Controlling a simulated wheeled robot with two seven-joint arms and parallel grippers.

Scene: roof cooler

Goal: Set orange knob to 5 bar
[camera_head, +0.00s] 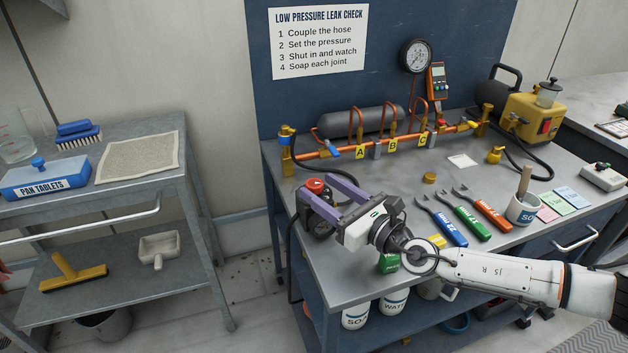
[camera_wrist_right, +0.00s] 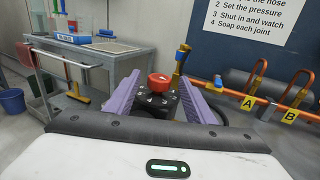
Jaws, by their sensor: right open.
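The orange-red knob (camera_head: 316,184) sits at the left end of the bench, on a black body. In the right wrist view the knob (camera_wrist_right: 160,79) has a pale arrow mark on top, above a black collar (camera_wrist_right: 153,101) with white numbers too small to read surely. My right gripper (camera_head: 317,192) is open, its purple fingers on either side of the knob. In the wrist view the fingers (camera_wrist_right: 160,88) stand apart from the knob, with gaps showing. A round pressure gauge (camera_head: 416,56) is on the back panel; its reading is too small to tell. My left gripper is not in view.
A copper manifold (camera_head: 390,145) with tags A, B and C runs behind the gripper. Blue, green and orange wrenches (camera_head: 447,222) lie right of it. A yellow pump (camera_head: 532,118) stands at the back right. A grey cart (camera_head: 193,160) is at left, across a floor gap.

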